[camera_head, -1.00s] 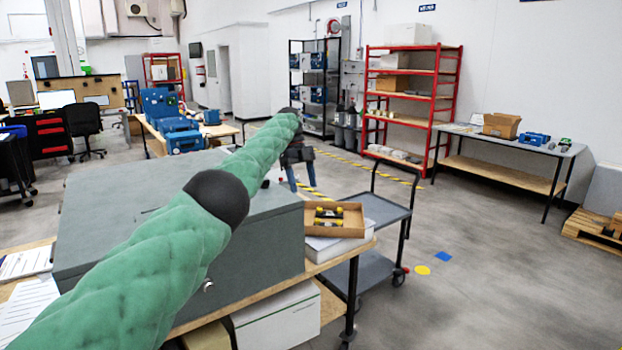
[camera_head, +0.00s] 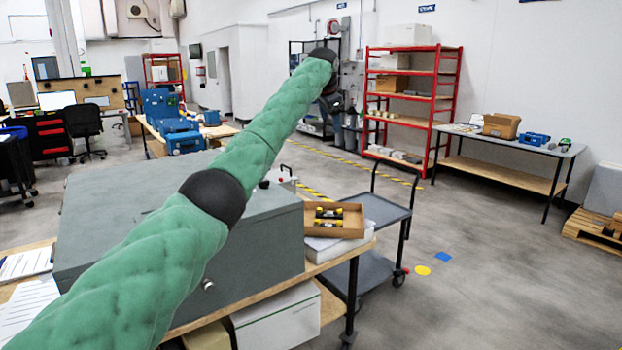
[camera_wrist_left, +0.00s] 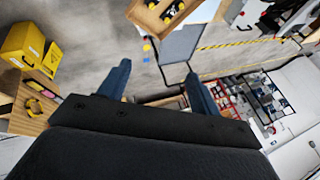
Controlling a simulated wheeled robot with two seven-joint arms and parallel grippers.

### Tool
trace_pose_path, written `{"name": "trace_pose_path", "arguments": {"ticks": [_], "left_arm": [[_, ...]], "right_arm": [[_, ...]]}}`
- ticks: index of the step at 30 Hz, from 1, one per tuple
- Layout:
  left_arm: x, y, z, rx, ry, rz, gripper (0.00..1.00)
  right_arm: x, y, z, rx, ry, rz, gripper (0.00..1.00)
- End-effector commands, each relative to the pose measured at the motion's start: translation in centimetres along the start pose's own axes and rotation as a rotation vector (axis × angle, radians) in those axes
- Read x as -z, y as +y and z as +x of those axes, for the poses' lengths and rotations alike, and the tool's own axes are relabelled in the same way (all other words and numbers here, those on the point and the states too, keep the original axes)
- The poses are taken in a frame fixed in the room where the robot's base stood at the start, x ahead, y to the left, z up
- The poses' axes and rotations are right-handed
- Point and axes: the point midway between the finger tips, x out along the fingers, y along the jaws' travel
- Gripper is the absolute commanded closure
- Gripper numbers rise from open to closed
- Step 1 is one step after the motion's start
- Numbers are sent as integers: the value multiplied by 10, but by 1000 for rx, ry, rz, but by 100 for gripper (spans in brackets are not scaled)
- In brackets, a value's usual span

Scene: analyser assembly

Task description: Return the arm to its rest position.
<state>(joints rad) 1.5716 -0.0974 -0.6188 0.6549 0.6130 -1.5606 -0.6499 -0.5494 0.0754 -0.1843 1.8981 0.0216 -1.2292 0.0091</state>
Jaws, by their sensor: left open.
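My left arm, in a green padded sleeve with black joints, reaches up and away from the lower left in the head view. My left gripper (camera_head: 338,128) is at its far end, partly hidden behind the wrist. In the left wrist view the two blue fingers of this gripper (camera_wrist_left: 157,70) stand wide apart with nothing between them. The gripper is in the air, clear of the table and trolley. My right gripper is not in view.
Beneath the arm, a large grey case (camera_head: 258,250) stands on a workbench. Beside it is a cardboard tray (camera_head: 337,232) with yellow-black parts. A grey trolley (camera_head: 380,209) stands right of the bench. Red shelving (camera_head: 436,110) is farther back. Open floor lies at right.

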Motion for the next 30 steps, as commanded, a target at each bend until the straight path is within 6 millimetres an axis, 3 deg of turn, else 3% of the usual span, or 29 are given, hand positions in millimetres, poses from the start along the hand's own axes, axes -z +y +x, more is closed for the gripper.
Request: {"name": "trace_pose_path", "arguments": {"ticks": [5, 11, 20, 30], "left_arm": [[22, 4, -21, 142, 139, -165, 36], [14, 20, -11, 223, 283, -335, 36], [-36, 56, 35, 263, 413, -515, 36], [-119, 108, 101, 278, 464, -644, 36]], "right_arm": [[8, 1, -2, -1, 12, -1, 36], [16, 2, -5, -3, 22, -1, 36], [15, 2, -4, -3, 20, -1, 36], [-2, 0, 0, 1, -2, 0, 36]]}}
